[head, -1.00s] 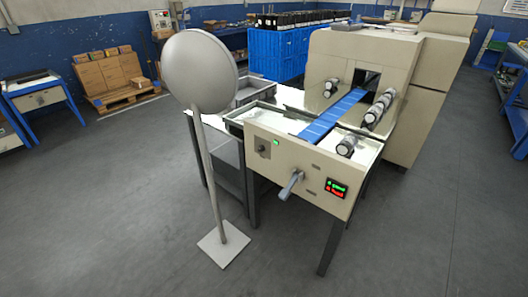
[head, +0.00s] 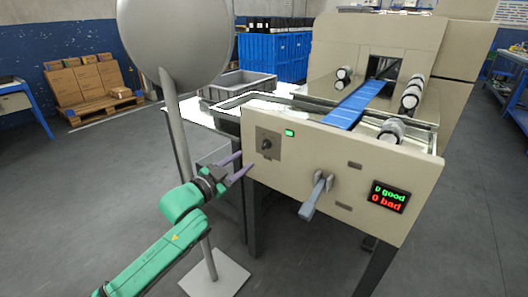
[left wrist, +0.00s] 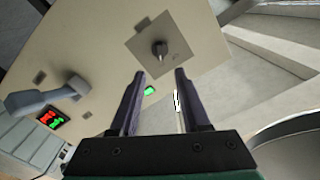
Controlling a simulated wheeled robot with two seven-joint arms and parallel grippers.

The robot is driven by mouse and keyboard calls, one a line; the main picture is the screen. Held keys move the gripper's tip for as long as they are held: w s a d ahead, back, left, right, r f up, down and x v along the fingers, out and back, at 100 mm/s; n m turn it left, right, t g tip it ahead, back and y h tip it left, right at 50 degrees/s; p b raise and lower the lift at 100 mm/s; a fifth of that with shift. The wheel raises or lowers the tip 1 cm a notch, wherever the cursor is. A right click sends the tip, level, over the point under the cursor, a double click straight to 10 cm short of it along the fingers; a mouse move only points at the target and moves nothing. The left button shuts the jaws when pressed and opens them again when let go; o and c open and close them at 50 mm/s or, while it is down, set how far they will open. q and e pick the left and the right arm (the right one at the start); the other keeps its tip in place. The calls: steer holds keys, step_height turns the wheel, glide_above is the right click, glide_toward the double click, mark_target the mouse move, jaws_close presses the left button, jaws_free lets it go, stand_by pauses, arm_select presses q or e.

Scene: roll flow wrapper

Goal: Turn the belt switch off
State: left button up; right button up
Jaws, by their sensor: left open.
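The belt switch (head: 267,144) is a small dark rotary knob on a grey square plate at the left of the machine's beige front panel. It also shows in the left wrist view (left wrist: 160,48), beyond the fingertips. A green light (head: 290,133) glows beside it. My left gripper (head: 241,163) is open and empty, with its dark purple fingers pointing at the panel just left of and below the knob. In the left wrist view my left gripper (left wrist: 160,76) has its fingers spread, apart from the knob. My right gripper is not in view.
A grey lever (head: 316,196) sticks out from the panel. A display (head: 389,196) reads 0 good, 0 bad. A round grey disc on a pole (head: 178,130) stands close by my left arm. Blue belt (head: 356,104) and dark-and-white rolls (head: 393,131) lie behind the panel.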

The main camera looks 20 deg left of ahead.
mark_target(264, 147)
arm_select(q)
steer(key=b+x, duration=0.1)
steer(key=x, duration=0.8)
steer(key=shift+w+f, duration=0.15)
steer(key=shift+w, duration=0.15)
steer(key=shift+w+d, duration=0.1)
steer(key=shift+w, duration=0.2)
jaws_close()
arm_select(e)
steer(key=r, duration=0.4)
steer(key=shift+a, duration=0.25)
